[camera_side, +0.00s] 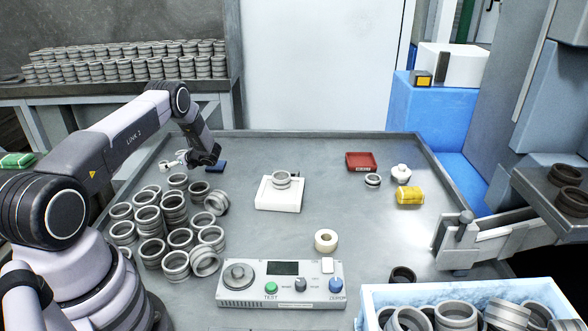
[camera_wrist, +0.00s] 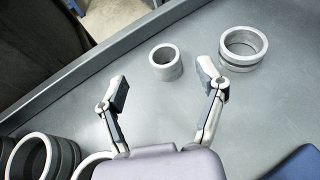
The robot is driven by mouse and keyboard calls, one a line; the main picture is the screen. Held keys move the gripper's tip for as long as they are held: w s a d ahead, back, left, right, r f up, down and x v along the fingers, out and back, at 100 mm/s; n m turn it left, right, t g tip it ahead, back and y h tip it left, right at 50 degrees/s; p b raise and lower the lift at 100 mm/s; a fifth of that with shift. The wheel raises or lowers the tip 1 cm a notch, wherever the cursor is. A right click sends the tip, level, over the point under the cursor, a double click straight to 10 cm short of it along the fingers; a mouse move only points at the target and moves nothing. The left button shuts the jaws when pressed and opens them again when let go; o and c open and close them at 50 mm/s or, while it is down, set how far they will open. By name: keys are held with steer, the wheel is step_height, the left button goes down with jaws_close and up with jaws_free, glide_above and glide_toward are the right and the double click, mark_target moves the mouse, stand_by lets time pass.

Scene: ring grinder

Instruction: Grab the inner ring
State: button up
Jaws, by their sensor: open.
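My gripper (camera_wrist: 164,84) is open and empty in the wrist view, with its two fingers spread wide. A small grey ring (camera_wrist: 165,75) stands on the metal table just beyond and between the fingertips, apart from them. A larger ring or short stack of rings (camera_wrist: 241,62) stands to the right of the right fingertip. I cannot tell which ring is the inner one. In the side view my gripper (camera_side: 176,162) is low over the back left of the table, behind a group of rings (camera_side: 148,217). Its contact with anything there cannot be made out.
A blue pad (camera_side: 216,167) lies beside my gripper. A white block (camera_side: 278,198) carries a ring (camera_side: 281,180). A control box (camera_side: 281,288) stands at the front, and a blue-white crate of rings (camera_side: 545,290) at front right. The table's raised edge (camera_wrist: 95,70) runs close behind the fingers.

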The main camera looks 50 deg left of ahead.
mark_target(163, 162)
steer(key=x, duration=0.5)
steer(key=shift+w+a+f, duration=0.15)
steer(key=shift+a+f, duration=0.15)
steer(key=shift+f, duration=0.05)
steer(key=c, duration=1.2)
jaws_close()
steer(key=shift+r, duration=0.15)
